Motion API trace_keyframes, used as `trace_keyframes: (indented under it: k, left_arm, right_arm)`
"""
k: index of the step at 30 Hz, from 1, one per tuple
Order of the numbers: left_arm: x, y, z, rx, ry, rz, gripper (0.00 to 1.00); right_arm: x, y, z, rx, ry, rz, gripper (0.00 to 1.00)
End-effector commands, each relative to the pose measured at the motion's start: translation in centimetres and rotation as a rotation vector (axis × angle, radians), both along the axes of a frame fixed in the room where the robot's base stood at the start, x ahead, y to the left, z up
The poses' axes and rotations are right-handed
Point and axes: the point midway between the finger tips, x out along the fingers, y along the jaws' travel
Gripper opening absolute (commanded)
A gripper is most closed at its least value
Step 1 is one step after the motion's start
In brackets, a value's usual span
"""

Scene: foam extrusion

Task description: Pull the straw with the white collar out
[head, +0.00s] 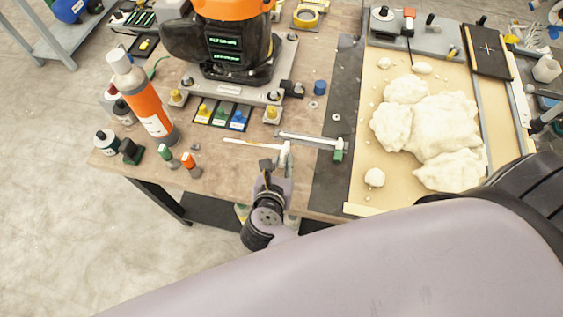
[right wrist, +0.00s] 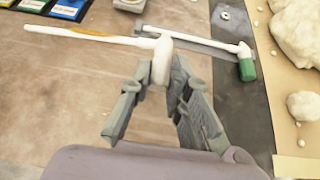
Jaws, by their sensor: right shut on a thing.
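The straw with the white collar (right wrist: 105,38) lies across the right wrist view. It is thin and white, with a yellowish stretch toward its left end. Its thick white collar (right wrist: 162,60) is at the right end, between the fingers of my right gripper (right wrist: 155,82), which is shut on it. In the head view the straw (head: 250,144) runs left from my right gripper (head: 276,163), near the table's front edge. A second straw with a green collar (right wrist: 247,68) lies to the right, apart from the gripper; its collar also shows in the head view (head: 338,155). My left gripper is not in view.
An orange and black machine (head: 235,45) stands behind, with coloured cards (head: 222,115) before it. An orange-labelled bottle (head: 145,100) and small bottles (head: 190,165) stand left. Foam lumps (head: 430,130) lie on a board at right. Bare wood lies left of my right gripper.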

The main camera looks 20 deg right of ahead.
Motion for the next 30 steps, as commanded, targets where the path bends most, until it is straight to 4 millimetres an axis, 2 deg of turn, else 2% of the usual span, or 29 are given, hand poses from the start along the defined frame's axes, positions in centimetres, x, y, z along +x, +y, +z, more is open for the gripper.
trace_keyframes:
  k: [13, 23, 24, 30]
  left_arm:
    - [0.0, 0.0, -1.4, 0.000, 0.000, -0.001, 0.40]
    - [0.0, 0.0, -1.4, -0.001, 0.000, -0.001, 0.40]
    - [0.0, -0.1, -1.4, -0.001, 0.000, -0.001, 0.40]
    - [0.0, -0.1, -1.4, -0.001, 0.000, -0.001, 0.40]
  right_arm:
    - [0.0, 0.0, -1.5, -0.001, 0.000, 0.000, 0.00]
    - [0.0, 0.0, -1.6, -0.001, 0.000, 0.000, 0.00]
    - [0.0, 0.0, -1.6, -0.001, 0.000, 0.000, 0.19]
    - [0.0, 0.0, -1.6, -0.001, 0.000, 0.000, 0.33]
